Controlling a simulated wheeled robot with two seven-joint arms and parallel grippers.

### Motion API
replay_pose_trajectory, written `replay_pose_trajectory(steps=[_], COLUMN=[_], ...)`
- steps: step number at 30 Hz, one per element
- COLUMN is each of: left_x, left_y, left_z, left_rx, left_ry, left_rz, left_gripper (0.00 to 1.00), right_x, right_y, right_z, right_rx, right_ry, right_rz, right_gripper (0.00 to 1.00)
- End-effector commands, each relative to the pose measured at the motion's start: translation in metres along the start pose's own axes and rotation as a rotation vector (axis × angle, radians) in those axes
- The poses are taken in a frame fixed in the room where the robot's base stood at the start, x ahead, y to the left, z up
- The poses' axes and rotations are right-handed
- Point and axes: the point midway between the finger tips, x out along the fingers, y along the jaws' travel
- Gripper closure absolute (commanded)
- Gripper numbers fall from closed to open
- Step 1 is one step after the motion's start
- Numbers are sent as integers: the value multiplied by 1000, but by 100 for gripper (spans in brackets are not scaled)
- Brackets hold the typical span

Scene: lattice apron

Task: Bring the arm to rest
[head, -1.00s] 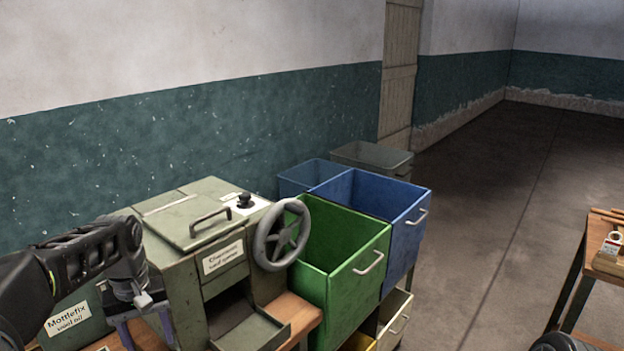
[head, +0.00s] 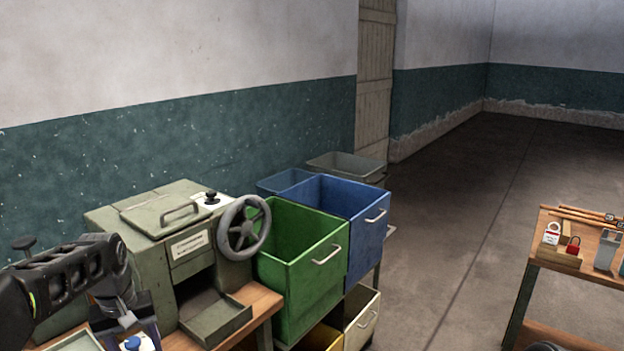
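My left arm comes in at the lower left. Its gripper (head: 128,335) points down at the bottom edge, beside the grey-green machine. Its two fingers stand apart, and a small white and blue thing (head: 138,344) shows at them, partly cut off by the picture's edge. I cannot tell whether the fingers touch it. My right gripper is not in view; only a dark rounded piece, likely part of my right arm, shows at the bottom right.
The machine (head: 150,245) has a handwheel (head: 243,227) and an open tray (head: 215,320). Green (head: 300,280) and blue (head: 352,240) bins stand to its right. Open floor (head: 450,240) lies between.

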Motion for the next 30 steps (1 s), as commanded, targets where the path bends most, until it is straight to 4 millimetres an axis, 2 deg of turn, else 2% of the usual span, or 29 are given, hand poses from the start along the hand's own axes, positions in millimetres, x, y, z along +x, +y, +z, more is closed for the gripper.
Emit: replay_pose_trajectory(steps=[5,8,10,14,17,20,21,23,24,26,27,30], left_x=[10,20,34,71,115,170,194,226,245,270,284,308], left_y=[15,30,45,77,106,133,142,151,154,155,153,144], left_z=[-15,-21,-22,-16,4,45,67,104,131,174,203,274], left_rx=[41,78,110,178,238,295,315,339,349,363,368,374], left_ry=[82,132,163,212,235,241,236,223,209,175,150,65], left_rz=[50,87,115,171,218,268,285,308,321,334,340,347], left_gripper=[42,42,42,42,42,42,42,42,42,42,42,42], right_x=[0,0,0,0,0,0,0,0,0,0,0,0], right_y=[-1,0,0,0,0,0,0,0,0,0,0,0], right_z=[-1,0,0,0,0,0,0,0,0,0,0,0], right_rx=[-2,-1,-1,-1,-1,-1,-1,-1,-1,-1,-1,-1], right_ry=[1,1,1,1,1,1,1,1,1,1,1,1], right_rz=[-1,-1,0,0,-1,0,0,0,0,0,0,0], right_gripper=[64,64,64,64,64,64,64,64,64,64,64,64])
